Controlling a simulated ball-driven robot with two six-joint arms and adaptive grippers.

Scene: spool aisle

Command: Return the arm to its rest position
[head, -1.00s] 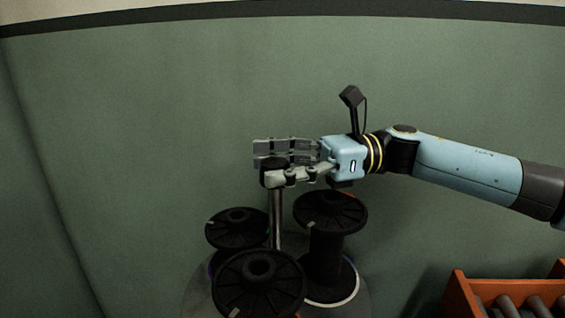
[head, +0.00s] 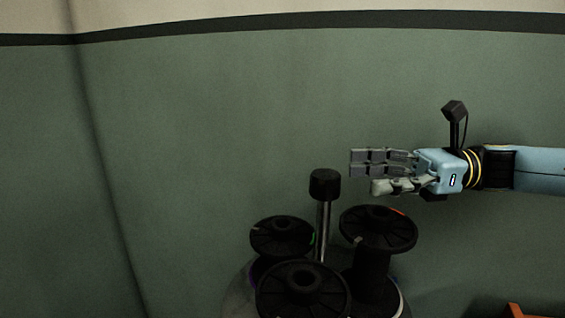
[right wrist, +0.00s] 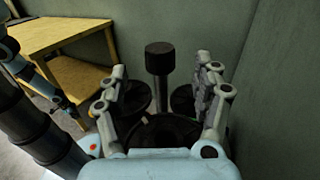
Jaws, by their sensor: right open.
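My right gripper (head: 362,172) is open and empty in the head view, its fingers pointing left. It is above and to the right of the post's black knob (head: 325,184), apart from it in the picture. In the right wrist view the open fingers (right wrist: 163,88) stand on either side of the picture, with the black knob (right wrist: 160,56) on its metal post seen between them. The blue right arm (head: 538,170) reaches in from the right edge. My left gripper does not show in the head view.
Several black spools stand around the post, including a front one (head: 302,290) and a right one (head: 379,230). An orange crate corner (head: 516,311) shows at bottom right. A wooden table (right wrist: 62,36) stands at left in the right wrist view. A green wall (head: 210,130) rises behind.

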